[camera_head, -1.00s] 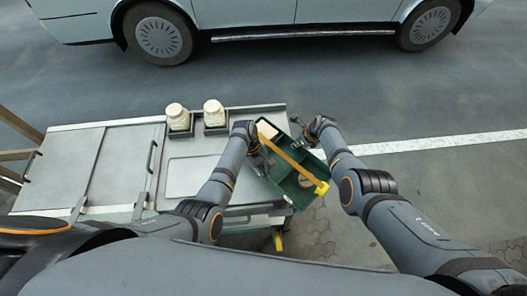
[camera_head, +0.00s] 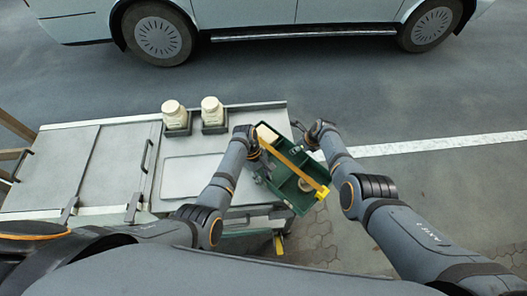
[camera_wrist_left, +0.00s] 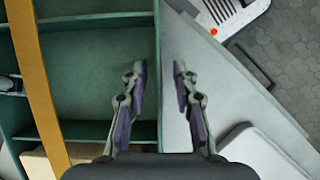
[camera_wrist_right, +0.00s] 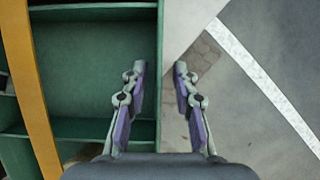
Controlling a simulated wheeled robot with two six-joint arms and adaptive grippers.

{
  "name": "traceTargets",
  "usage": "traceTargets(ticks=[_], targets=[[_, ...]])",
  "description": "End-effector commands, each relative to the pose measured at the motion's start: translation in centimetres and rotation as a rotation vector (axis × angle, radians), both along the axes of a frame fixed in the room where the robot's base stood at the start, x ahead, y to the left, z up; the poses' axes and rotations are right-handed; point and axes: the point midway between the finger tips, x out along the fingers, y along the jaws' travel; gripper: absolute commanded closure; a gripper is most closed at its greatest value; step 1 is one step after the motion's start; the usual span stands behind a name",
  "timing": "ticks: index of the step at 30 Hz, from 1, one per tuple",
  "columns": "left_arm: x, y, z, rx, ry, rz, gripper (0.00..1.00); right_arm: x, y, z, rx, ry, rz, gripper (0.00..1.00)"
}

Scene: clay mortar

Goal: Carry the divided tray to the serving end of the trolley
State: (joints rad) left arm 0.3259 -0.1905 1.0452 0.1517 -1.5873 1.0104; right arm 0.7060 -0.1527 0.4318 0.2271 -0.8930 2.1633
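The green divided tray (camera_head: 283,180) with a yellow-orange bar (camera_head: 296,160) across it is between my two hands, at the right end of the trolley (camera_head: 118,165). It sits askew and reaches past the trolley's edge. My left gripper (camera_head: 262,168) is at its near left side, my right gripper (camera_head: 304,136) at its far right side. In the left wrist view (camera_wrist_left: 160,72) and right wrist view (camera_wrist_right: 160,72) the fingers stand on either side of a tray wall. A pale block (camera_head: 267,133) and a round tan piece (camera_head: 305,184) lie in compartments.
Two pale lidded jars (camera_head: 174,115) (camera_head: 212,110) stand in dark holders at the trolley's back edge. A flat, light panel (camera_head: 190,176) on the trolley top is bare. A parked van (camera_head: 270,15) is beyond. Open pavement lies to the right, with a white line (camera_head: 440,143).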

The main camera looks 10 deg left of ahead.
Motion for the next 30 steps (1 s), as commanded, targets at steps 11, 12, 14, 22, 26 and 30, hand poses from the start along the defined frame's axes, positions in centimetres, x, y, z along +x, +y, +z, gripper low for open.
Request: traceTargets(ticks=[11, 12, 14, 22, 26, 30], targets=[[1.0, 1.1, 3.4, 0.000, -0.006, 0.001, 0.72, -0.1, 0.1, 0.0, 0.001, 0.001, 0.001, 0.72], [1.2, 1.4, 4.3, 0.000, -0.006, 0.001, 0.72, -0.1, 0.1, 0.0, 0.001, 0.001, 0.001, 0.72], [1.5, 1.9, 5.8, -0.001, -0.006, 0.000, 0.72, -0.1, 0.1, 0.0, 0.001, 0.001, 0.001, 0.72], [2.6, 3.4, 10.3, -0.001, -0.002, 0.000, 0.72, -0.1, 0.1, 0.0, 0.001, 0.001, 0.001, 0.72], [2.7, 3.7, 11.1, -0.001, -0.001, -0.001, 0.72, -0.1, 0.1, 0.0, 0.001, 0.001, 0.001, 0.72], [2.7, 3.7, 11.1, 0.000, 0.000, 0.000, 0.72, -0.1, 0.0, 0.0, 0.001, 0.001, 0.001, 0.72]])
